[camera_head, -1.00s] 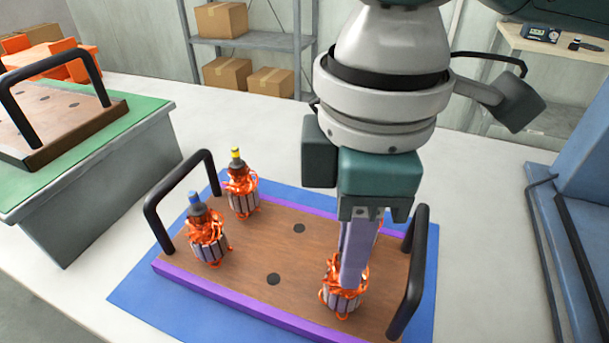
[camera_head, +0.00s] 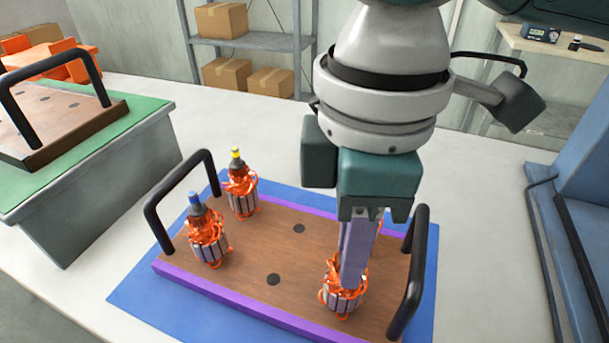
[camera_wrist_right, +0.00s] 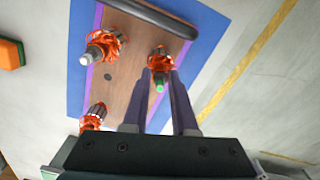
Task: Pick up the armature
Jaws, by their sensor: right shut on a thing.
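My right gripper (camera_head: 350,278) points down over the right part of a brown tray (camera_head: 240,268) and is shut on an armature (camera_head: 342,297), which has orange windings and grey segments. The held armature stands on the tray, upright. In the right wrist view, the fingers (camera_wrist_right: 163,74) sit on both sides of this armature (camera_wrist_right: 158,62), whose tip is green. A blue-tipped armature (camera_head: 208,240) and a yellow-tipped armature (camera_head: 241,190) stand upright at the tray's left. The right wrist view also shows an armature with a grey shaft (camera_wrist_right: 101,48), largely hidden by my gripper in the head view.
The tray has purple edges, dark round spots and black handles (camera_head: 410,275) at both ends. It lies on a blue mat (camera_head: 135,298) on a white table (camera_head: 270,140). A green-topped bench (camera_head: 150,108) stands at left, a blue frame (camera_head: 585,180) at right.

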